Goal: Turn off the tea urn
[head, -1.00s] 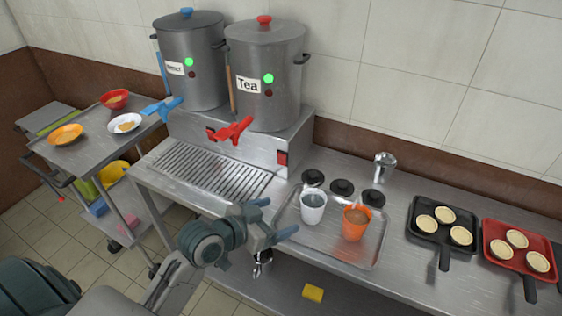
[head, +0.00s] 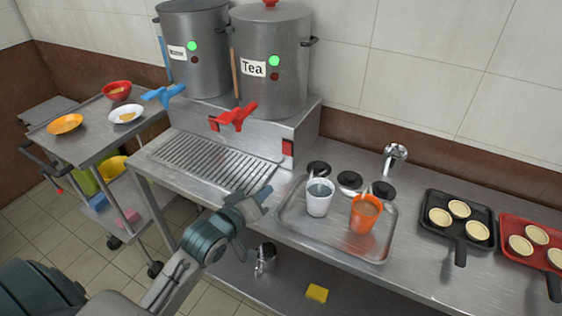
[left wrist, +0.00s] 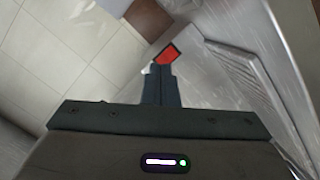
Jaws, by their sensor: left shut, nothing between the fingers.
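The grey tea urn (head: 268,95) with a "Tea" label stands on a metal stand at the back. Its green light (head: 274,60) is bright and the red light (head: 275,76) below it is dark. Its red tap (head: 234,117) is at the front. A red switch (head: 288,147) sits on the stand below the tea urn, at its right end. My left gripper (head: 264,196) is shut and empty, in front of and below the switch. In the left wrist view the red switch (left wrist: 168,54) shows just beyond the shut fingertips (left wrist: 160,72); contact cannot be told.
Another urn (head: 195,75) with a blue tap (head: 163,95) stands left of the tea urn. A tray (head: 377,252) with a white cup (head: 320,200) and an orange cup (head: 364,215) lies close right of my gripper. A drip grate (head: 215,160) lies left.

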